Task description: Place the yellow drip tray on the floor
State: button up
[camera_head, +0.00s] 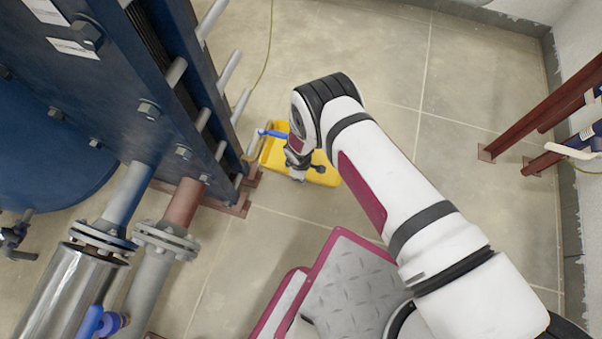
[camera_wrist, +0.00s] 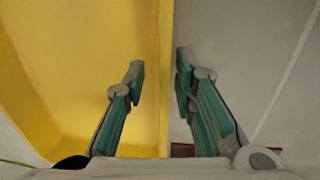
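The yellow drip tray (camera_head: 325,174) is low by the floor beside the blue plate exchanger, partly hidden by my arm; I cannot tell whether it rests on the floor. My gripper (camera_head: 298,165) is at the tray, its fingertips hard to make out in the head view. In the wrist view, the tray (camera_wrist: 75,60) fills the left side. My gripper's two fingers (camera_wrist: 160,72) stand apart, one over the tray's inside and one outside, with the yellow side wall between them. A gap shows on the left of the wall; the right finger is close to it.
The blue plate exchanger (camera_head: 130,110) with flanged pipes (camera_head: 165,240) stands on the left, its red feet (camera_head: 225,205) close to the tray. Dark red posts (camera_head: 560,105) stand at the right. The tiled floor (camera_head: 400,70) is clear behind the arm. A thin yellow hose (camera_head: 268,50) lies at the back.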

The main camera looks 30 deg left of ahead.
notch_tip(320, 180, up, 13)
jog(key=s+p, duration=0.1)
jog(key=p, duration=0.5)
jog(key=shift+d, duration=0.15)
